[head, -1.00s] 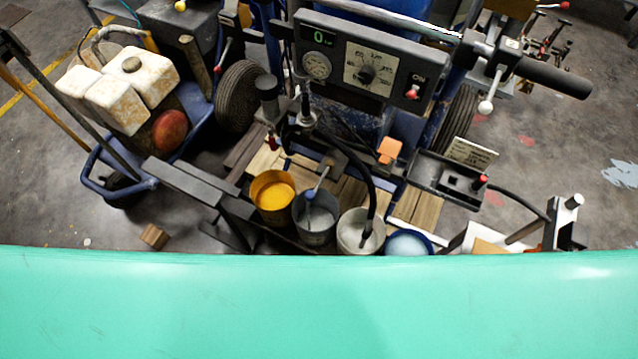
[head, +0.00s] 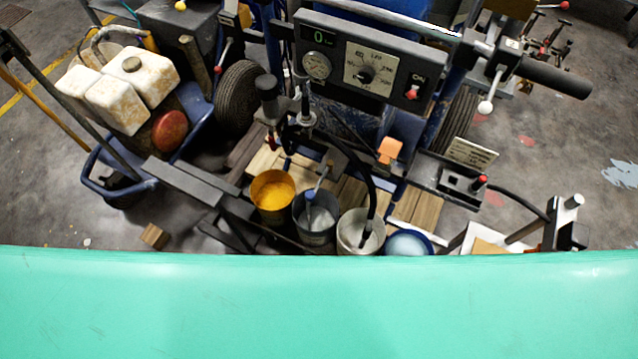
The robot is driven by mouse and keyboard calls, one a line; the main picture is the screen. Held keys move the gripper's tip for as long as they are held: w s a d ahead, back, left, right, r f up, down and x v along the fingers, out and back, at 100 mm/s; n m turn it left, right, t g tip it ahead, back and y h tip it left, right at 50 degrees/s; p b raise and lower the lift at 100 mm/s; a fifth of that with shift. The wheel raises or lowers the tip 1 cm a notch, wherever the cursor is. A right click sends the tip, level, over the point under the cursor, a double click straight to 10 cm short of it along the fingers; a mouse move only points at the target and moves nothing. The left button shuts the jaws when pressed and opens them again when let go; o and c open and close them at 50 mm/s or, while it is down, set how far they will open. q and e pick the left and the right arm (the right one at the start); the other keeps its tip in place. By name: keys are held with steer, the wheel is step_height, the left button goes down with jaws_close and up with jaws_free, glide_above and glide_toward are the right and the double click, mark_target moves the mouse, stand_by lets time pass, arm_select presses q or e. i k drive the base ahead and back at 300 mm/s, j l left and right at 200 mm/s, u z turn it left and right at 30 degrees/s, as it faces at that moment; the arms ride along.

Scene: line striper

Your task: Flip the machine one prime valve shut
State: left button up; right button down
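The line striper (head: 380,115) stands in front of me, with a grey control panel (head: 345,62) that has a green "0" display, a round gauge, a dial and a red-tipped switch. An orange handle-like part (head: 390,150) sits below the panel, and a red-tipped lever (head: 479,182) stands on a black bracket to its right. I cannot tell for sure which part is the prime valve, or whether it is open or shut. Neither of my grippers is in the head view.
A yellow paint pail (head: 272,193), a grey pail (head: 314,222), a whitish pail (head: 358,232) and a blue-rimmed pail (head: 408,243) stand in front of the machine. A wooden block (head: 154,236) lies on open floor.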

mark_target(271, 138)
steer(key=i+j, duration=0.1)
steer(key=j, duration=0.2)
steer(key=i+j+u, duration=0.15)
steer(key=j+z, duration=0.15)
steer(key=j, duration=0.45)
steer(key=k+j+z, duration=0.2)
steer(key=j, duration=0.35)
steer(key=j+z, duration=0.15)
steer(key=j, duration=0.45)
